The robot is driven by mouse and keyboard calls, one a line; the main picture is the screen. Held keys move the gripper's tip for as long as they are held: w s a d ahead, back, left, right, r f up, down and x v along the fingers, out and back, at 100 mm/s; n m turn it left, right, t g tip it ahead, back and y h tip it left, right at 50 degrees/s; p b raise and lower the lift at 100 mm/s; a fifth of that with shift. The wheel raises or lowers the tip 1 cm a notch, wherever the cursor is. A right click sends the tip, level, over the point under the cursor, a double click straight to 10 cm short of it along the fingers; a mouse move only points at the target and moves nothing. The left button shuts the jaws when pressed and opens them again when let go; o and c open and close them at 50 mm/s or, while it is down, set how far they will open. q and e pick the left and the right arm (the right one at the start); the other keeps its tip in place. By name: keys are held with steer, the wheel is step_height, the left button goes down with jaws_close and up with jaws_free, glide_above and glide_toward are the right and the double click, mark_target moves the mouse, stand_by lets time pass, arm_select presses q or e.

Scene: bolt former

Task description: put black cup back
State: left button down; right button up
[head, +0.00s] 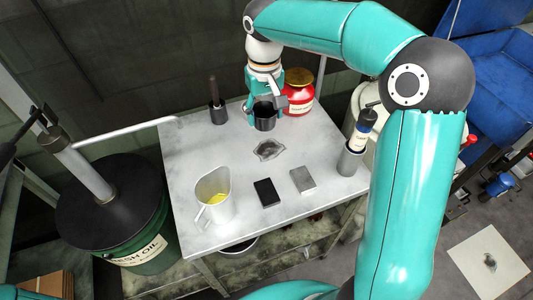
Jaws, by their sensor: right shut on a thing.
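The black cup (264,122) is near the back of the grey metal table (185,160), upright. My right gripper (266,104) reaches down from above and is shut on it, with its fingers at the cup's rim. Whether the cup's base touches the table or hangs just above it, I cannot tell. My left gripper is not in view.
A red jar (300,100) stands close right of the cup; a dark holder with a stick (217,115) is to its left. A white jug (214,208), black block (266,193), grey block (303,181) and bottle in a grey holder (350,160) stand nearer.

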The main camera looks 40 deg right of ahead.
step_height(320, 180, down, 18)
steer(key=shift+r+p, duration=0.25)
steer(key=shift+p, duration=0.05)
steer(key=shift+f, duration=0.1)
steer(key=o, duration=1.3)
steer(key=shift+c, duration=0.2)
